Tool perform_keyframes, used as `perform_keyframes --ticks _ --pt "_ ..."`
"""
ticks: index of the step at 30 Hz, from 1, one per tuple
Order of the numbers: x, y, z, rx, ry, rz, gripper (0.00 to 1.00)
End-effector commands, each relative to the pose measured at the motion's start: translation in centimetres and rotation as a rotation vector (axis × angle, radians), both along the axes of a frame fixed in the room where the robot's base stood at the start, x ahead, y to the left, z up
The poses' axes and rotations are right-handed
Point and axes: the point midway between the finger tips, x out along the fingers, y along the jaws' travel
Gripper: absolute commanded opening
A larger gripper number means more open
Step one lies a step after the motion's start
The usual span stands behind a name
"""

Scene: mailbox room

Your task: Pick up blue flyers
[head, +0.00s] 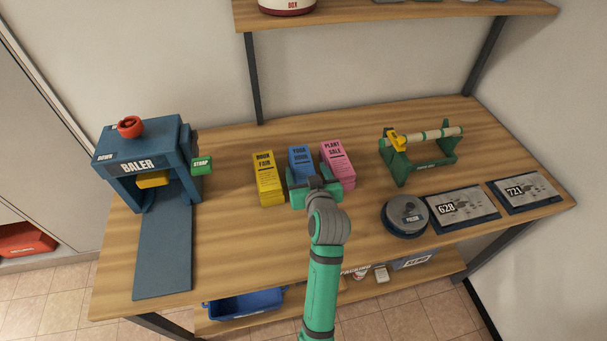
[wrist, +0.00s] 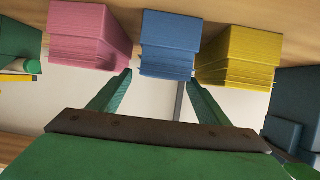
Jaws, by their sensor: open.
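The blue flyers (head: 300,158) stand as a stack on the wooden table, between a yellow stack and a pink stack. My gripper (head: 314,188) is open in front of the blue stack and hides its lower front part. In the wrist view, the blue flyers (wrist: 168,42) are centred ahead of my gripper (wrist: 159,82). One fingertip lines up with the gap on the pink side, the other with the gap on the yellow side. The jaws are empty. I cannot tell whether the tips touch any stack.
The yellow flyers (head: 267,178) and pink flyers (head: 338,163) stand close on either side. A blue baler (head: 146,170) is at the left. A green roll stand (head: 420,160), a round grey tin (head: 404,217) and two numbered trays (head: 463,208) are at the right. A shelf (head: 400,14) hangs above.

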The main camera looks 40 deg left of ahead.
Motion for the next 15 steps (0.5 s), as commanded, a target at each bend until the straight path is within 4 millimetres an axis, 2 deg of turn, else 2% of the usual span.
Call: perform_keyframes --ticks 9,15 --pt "2.1 2.7 -1.6 -0.003 0.000 0.001 0.70" --pt "3.0 3.6 -2.2 -0.001 0.000 -0.002 0.70"
